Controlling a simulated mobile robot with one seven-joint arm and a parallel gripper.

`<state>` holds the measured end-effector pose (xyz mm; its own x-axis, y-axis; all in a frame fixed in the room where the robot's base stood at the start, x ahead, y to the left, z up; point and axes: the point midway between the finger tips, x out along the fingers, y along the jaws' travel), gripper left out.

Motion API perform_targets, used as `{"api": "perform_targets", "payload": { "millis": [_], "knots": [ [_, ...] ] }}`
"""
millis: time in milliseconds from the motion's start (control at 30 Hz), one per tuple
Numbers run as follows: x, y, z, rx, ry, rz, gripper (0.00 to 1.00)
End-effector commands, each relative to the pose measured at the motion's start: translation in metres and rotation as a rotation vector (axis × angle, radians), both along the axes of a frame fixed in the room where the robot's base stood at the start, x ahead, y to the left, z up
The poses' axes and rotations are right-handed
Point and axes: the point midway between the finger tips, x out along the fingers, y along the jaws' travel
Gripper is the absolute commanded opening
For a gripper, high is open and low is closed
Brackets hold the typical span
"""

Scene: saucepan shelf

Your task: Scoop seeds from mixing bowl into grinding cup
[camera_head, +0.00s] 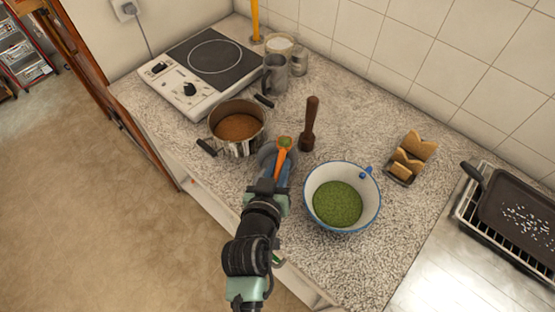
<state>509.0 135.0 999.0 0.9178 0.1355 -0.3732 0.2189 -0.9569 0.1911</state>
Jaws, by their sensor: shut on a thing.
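The mixing bowl (313,190) is white with a blue rim and holds a bed of green seeds (338,203). It stands on the counter to the right of my gripper (276,181). My gripper is shut on an orange scoop (281,158), whose far end points away from me and carries a little green, likely seeds.
A steel saucepan (239,147) with brown contents stands close to the left. A dark wooden pestle (309,125) stands behind the scoop. A hotplate (205,65), a grey jug (275,75), a sponge holder (402,178) and a drying rack (466,212) stand farther out.

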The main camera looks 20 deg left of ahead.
Motion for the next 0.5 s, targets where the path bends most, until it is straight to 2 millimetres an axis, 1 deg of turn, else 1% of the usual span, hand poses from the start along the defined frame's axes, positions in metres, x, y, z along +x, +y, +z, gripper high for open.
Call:
{"api": "perform_targets", "payload": {
  "millis": [133,233,367,500],
  "knots": [
    [-0.0014,0.0007,-0.0008,-0.047,-0.01,0.002,0.0],
    [-0.0013,0.002,0.0008,-0.124,-0.029,0.004,0.0],
    [-0.0014,0.0033,0.0029,-0.295,-0.062,0.005,0.0],
    [-0.0016,0.0044,0.007,-0.51,-0.106,0.006,0.0]
  ]
}}
